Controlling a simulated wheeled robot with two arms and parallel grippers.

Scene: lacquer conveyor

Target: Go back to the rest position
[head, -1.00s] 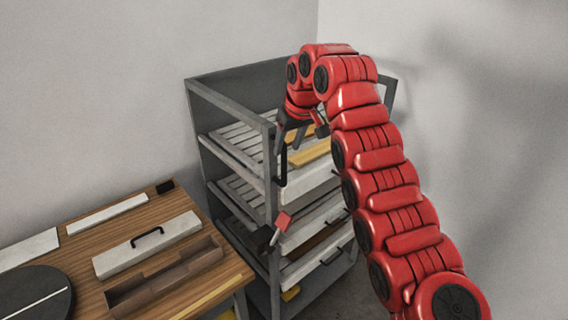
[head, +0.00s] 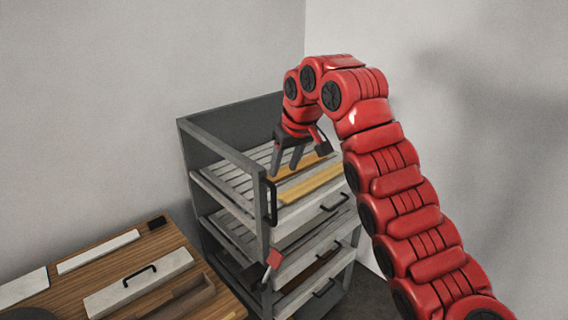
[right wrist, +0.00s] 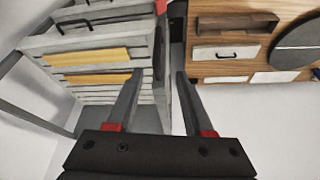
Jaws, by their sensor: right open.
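My right gripper (head: 287,160) is open and empty, pointing down over the top level of the grey rack (head: 222,143). It also shows in the right wrist view (right wrist: 158,80), with its two dark fingers apart and nothing between them. My red right arm comes in from the right in the head view and hides part of the rack's right side. My left gripper is not in view.
The rack holds slatted shelves and several light trays with dark handles; yellow strips (head: 311,184) lie on top. A wooden table (head: 172,243) at lower left bears a lidded light box (head: 139,283), a brown trough and flat pieces. Bare walls stand behind.

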